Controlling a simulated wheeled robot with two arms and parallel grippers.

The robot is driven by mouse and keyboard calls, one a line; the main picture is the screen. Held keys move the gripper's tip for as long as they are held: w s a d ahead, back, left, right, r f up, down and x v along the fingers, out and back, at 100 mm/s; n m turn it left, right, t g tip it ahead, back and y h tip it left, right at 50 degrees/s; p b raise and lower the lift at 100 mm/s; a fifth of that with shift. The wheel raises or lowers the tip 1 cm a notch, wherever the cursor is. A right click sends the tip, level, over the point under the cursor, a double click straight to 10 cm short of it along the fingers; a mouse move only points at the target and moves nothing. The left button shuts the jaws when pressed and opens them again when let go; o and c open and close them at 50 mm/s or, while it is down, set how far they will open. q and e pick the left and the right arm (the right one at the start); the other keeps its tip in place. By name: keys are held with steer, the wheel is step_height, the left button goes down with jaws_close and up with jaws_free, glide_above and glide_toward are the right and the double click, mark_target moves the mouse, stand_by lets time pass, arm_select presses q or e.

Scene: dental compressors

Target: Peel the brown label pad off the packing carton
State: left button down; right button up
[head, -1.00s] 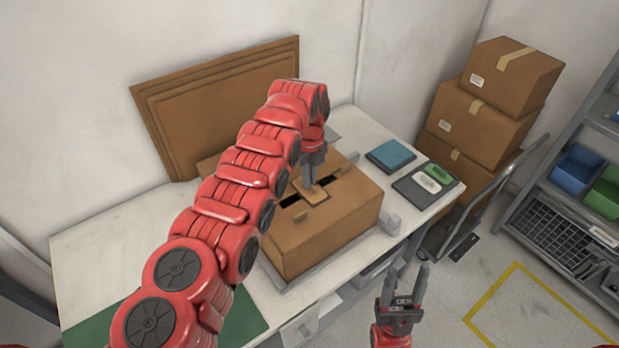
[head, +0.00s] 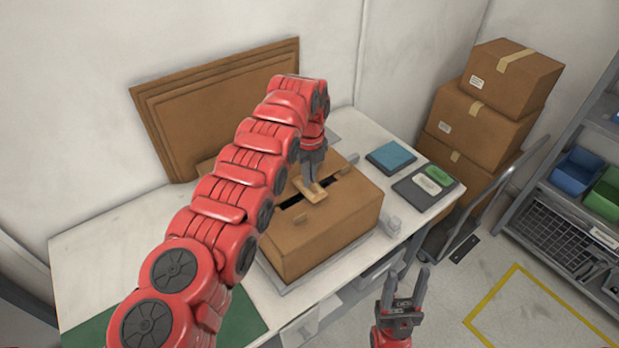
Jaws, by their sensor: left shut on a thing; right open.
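The packing carton (head: 322,238) sits on a grey plate on the white table, with a dark slot across its top. The small brown label pad (head: 313,194) is at the middle of the carton's top, over the slot. My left gripper (head: 312,184) points down and is shut on the pad. The pad looks slightly tilted; I cannot tell whether it still touches the carton. My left arm hides the carton's left part. My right gripper (head: 406,285) is open and empty, in front of the table's edge, pointing up in the picture.
A blue pad (head: 391,157) and a dark tray (head: 412,194) with green and white pieces lie right of the carton on the table (head: 95,245). Flat cardboard sheets (head: 215,95) lean on the wall. Stacked boxes (head: 480,125) and a shelf with bins (head: 577,170) stand at the right.

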arm_select(q)
steer(key=shift+r, duration=0.95)
stand_by(0.5)
steer(key=shift+r+p, duration=0.85)
steer(key=shift+r, duration=0.7)
steer(key=shift+r+p, duration=1.15)
steer(key=shift+r, duration=0.35)
steer(key=shift+f, duration=0.1)
